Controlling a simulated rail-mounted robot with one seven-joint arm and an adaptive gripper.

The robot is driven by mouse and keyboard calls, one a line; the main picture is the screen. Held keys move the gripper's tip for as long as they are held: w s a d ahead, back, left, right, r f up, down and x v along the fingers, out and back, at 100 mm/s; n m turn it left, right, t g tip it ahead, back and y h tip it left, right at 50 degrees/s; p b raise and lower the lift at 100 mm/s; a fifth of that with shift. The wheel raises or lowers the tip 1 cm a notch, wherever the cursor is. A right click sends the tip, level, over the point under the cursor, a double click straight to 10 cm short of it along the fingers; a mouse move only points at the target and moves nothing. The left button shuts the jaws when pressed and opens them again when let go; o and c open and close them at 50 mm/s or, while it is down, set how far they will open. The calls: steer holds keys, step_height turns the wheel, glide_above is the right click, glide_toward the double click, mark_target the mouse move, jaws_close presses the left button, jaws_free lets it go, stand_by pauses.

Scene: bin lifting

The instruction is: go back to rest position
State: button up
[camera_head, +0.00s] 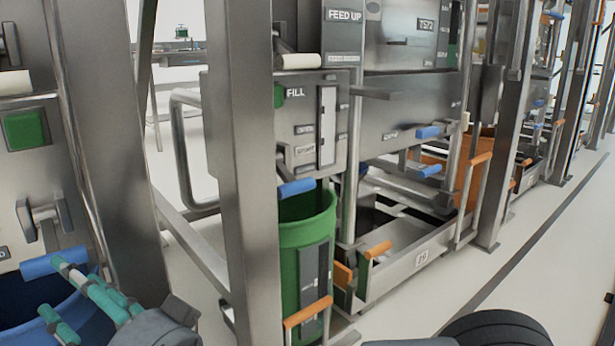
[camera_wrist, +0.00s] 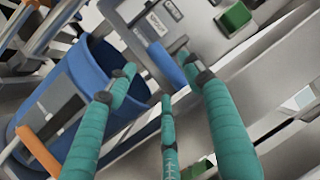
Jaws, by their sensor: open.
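My gripper (camera_head: 62,290) is at the bottom left of the head view, with teal fingers over the mouth of a blue bin (camera_head: 15,300). The wrist view shows the three teal fingers of my gripper (camera_wrist: 158,82) spread apart, with nothing held between them. The blue bin (camera_wrist: 78,68) stands beyond the fingers at the left of that view, with a grey plate on its side and an orange handle (camera_wrist: 38,150). A blue grip (camera_wrist: 166,66) shows behind the fingertips; I cannot tell how far off it is.
A steel post (camera_head: 250,170) stands right of my gripper. Beyond it are a green bin (camera_head: 308,225) under a machine panel marked FILL and a low metal tray (camera_head: 405,265) with orange handles. Open pale floor (camera_head: 530,240) lies along the right, with a dark line on it.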

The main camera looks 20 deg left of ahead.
mark_target(49, 269)
steer(key=x, duration=0.6)
steer(key=shift+a, duration=0.2)
steer(key=shift+w+r, duration=0.1)
